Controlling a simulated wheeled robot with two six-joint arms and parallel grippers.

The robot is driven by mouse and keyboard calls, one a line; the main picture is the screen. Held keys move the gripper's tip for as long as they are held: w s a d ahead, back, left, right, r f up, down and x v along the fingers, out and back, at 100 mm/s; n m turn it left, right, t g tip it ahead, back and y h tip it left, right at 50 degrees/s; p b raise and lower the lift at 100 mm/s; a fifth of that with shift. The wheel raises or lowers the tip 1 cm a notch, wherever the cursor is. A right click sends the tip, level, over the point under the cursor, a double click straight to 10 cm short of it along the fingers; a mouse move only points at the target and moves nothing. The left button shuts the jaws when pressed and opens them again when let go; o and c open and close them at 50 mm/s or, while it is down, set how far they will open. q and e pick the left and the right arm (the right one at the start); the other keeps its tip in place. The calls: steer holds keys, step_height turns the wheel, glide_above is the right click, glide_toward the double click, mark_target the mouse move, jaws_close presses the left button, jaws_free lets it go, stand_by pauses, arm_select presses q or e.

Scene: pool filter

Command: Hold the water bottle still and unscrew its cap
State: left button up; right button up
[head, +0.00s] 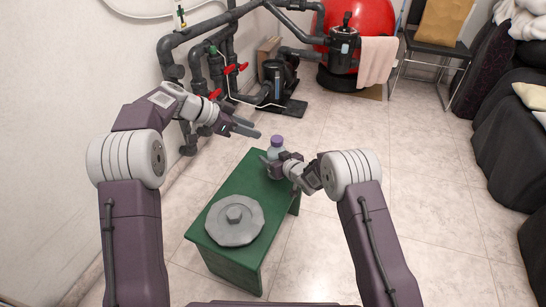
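The water bottle (274,152) stands upright at the far end of the green bench (232,190). It is small and pale, with a bluish-purple cap (277,140) on top. My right gripper (272,164) is at the bottle's body from the right, below the cap, and appears closed around it; its fingers partly hide the bottle's lower part. My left gripper (248,128) is open and empty, left of the bottle and apart from the cap. Its two fingers point right, towards the bottle.
A grey round lid (235,220) lies on the near end of the bench. Behind stand grey pipes with red valves (232,68), a black pump (278,82) and a red filter tank (362,20). A chair (434,45) stands at the back right. The tiled floor to the right is clear.

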mark_target(274, 140)
stand_by(0.4)
arm_select(q)
steer(key=o, duration=0.4)
steer(key=shift+w, duration=0.1)
steer(key=w+d+f+n+y, duration=0.1)
steer(key=d+f, duration=0.1)
steer(key=w+d+f+n+t, duration=0.1)
steer(key=d+f, duration=0.1)
steer(key=d, duration=0.1)
steer(key=w+d+f+n+t+y, duration=0.1)
steer(key=d+f+n, duration=0.1)
steer(key=f, duration=0.1)
steer(key=shift+d+f+y, duration=0.1)
steer(key=shift+d+y, duration=0.05)
steer(key=shift+y, duration=0.15)
stand_by(0.3)
